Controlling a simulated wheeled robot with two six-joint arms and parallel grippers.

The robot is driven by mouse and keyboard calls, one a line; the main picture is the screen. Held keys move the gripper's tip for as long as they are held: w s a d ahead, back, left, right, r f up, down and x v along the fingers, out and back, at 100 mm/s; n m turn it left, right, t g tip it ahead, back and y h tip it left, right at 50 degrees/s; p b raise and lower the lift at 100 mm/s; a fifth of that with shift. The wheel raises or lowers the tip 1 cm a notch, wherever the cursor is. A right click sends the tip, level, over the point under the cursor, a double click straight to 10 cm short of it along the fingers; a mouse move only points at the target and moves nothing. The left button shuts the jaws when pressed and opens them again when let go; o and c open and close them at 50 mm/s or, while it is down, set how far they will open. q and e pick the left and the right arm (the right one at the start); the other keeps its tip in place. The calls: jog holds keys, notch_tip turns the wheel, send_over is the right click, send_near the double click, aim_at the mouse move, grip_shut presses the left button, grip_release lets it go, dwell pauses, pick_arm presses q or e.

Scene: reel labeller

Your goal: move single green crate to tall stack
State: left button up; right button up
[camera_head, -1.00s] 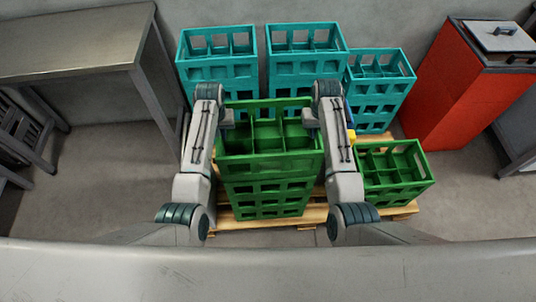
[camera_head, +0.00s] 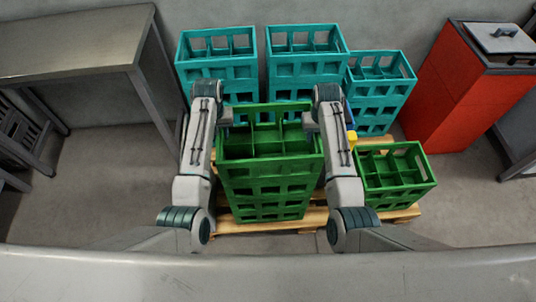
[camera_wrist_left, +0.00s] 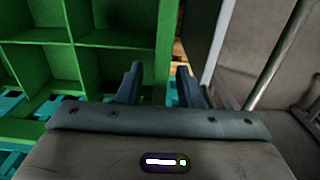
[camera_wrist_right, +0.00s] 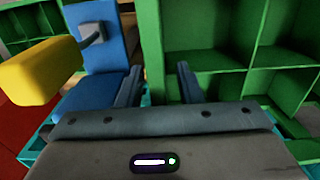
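The green crate stack (camera_head: 268,190) stands on the pallet in the middle, its top crate open and empty. My left gripper (camera_head: 222,116) is at the top crate's left side and my right gripper (camera_head: 312,121) at its right side. In the left wrist view, the open fingers (camera_wrist_left: 160,86) stand apart on both sides of the green side wall (camera_wrist_left: 166,45). In the right wrist view, the open fingers (camera_wrist_right: 159,84) likewise straddle the opposite wall (camera_wrist_right: 151,45). Another green crate (camera_head: 396,180), one level high, stands to the right on the pallet.
Teal crate stacks (camera_head: 216,70), (camera_head: 306,68), (camera_head: 380,95) stand close behind. A blue and yellow object (camera_wrist_right: 45,72) is beside my right gripper. A red cabinet (camera_head: 465,95) is at right, a metal table (camera_head: 75,45) at left. The pallet (camera_head: 305,220) edge shows in front.

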pick_arm(q)
notch_tip(320, 180, up, 8)
jog(key=shift+r, duration=0.5)
pick_arm(e)
jog(key=shift+r, duration=0.2)
notch_tip(320, 180, up, 12)
jog(key=shift+f, duration=0.2)
pick_arm(q)
jog(key=shift+s, duration=0.1)
pick_arm(e)
jog(key=shift+s+f, duration=0.1)
